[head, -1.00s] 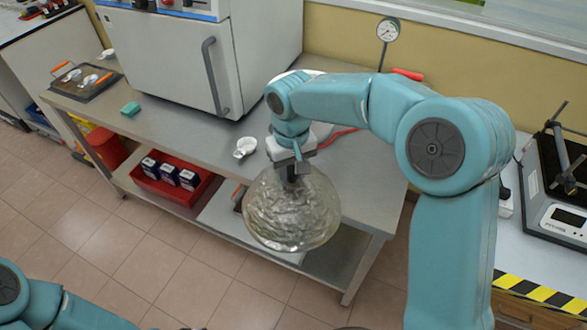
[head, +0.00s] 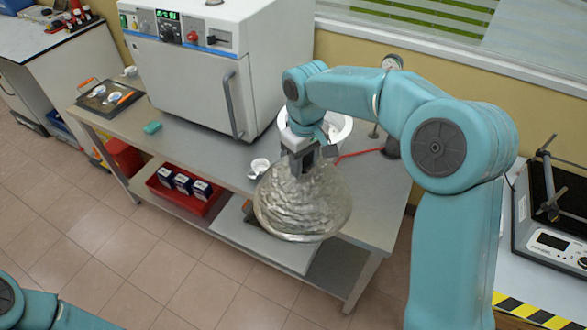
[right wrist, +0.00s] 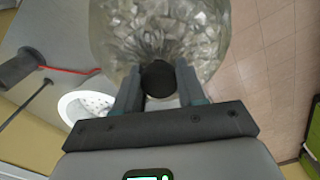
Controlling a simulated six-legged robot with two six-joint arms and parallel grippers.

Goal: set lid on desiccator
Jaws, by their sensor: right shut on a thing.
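My right gripper (head: 302,165) is shut on the dark knob (right wrist: 157,79) of the clear glass desiccator lid (head: 303,205). The lid hangs below the jaws, in front of the table's front edge and apart from the table. In the right wrist view the lid's textured glass (right wrist: 160,30) fills the upper middle. The desiccator (head: 338,128), a round white-rimmed vessel, stands on the table behind my right gripper, which partly hides it. Its white perforated plate shows in the right wrist view (right wrist: 88,106). My left gripper is out of view; only part of my left arm shows.
A white oven (head: 190,75) stands on the grey table (head: 210,150), left of the desiccator. A red bin (head: 186,192) is on the lower shelf.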

